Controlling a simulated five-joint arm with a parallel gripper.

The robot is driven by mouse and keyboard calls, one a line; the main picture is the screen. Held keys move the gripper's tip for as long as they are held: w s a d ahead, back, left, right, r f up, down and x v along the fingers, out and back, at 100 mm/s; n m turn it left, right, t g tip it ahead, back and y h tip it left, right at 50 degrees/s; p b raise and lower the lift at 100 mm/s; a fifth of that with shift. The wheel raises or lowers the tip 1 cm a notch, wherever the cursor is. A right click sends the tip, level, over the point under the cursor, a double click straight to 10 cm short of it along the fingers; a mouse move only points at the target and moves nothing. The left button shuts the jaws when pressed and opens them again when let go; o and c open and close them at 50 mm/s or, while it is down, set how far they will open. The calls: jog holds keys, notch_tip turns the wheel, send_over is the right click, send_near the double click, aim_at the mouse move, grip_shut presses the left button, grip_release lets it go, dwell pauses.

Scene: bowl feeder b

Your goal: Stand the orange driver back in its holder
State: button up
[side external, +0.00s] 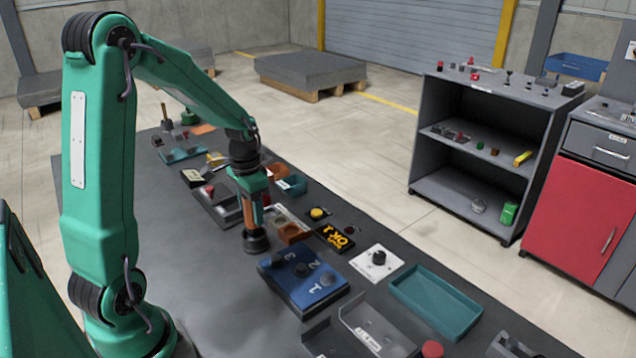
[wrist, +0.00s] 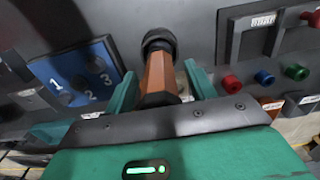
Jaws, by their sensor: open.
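The orange driver (side external: 254,212) stands about upright between the fingers of my gripper (side external: 253,205). In the wrist view the driver (wrist: 160,78) is a faceted orange handle with a finger of my gripper (wrist: 160,90) on each side. The fingers are open, and gaps show beside the handle. A round black piece (side external: 256,242) is at the driver's lower end, on or just above the dark table; it also shows in the wrist view (wrist: 158,40). I cannot tell whether this is the holder or part of the driver.
A blue block numbered 1, 2, 3 (side external: 296,288) is close in front of the driver. A black display with yellow signs (side external: 335,237), a white knob panel (side external: 376,263) and a teal tray (side external: 470,318) lie to the right.

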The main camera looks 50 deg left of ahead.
notch_tip(320, 180, up, 12)
jog(key=shift+r, duration=0.15)
dwell(0.7)
jog(key=shift+d, duration=0.1)
dwell(0.4)
jog(key=s+d+r+t, duration=0.1)
jog(key=s+d+t, duration=0.1)
jog(key=s+d, duration=0.3)
jog(key=s+d+r+t, duration=0.2)
jog(key=s+d, duration=0.3)
jog(key=d, duration=0.6)
jog(key=shift+s+d+t, duration=0.3)
jog(key=shift+d+t, duration=0.1)
jog(key=shift+t, duration=0.4)
jog(key=shift+r, duration=0.1)
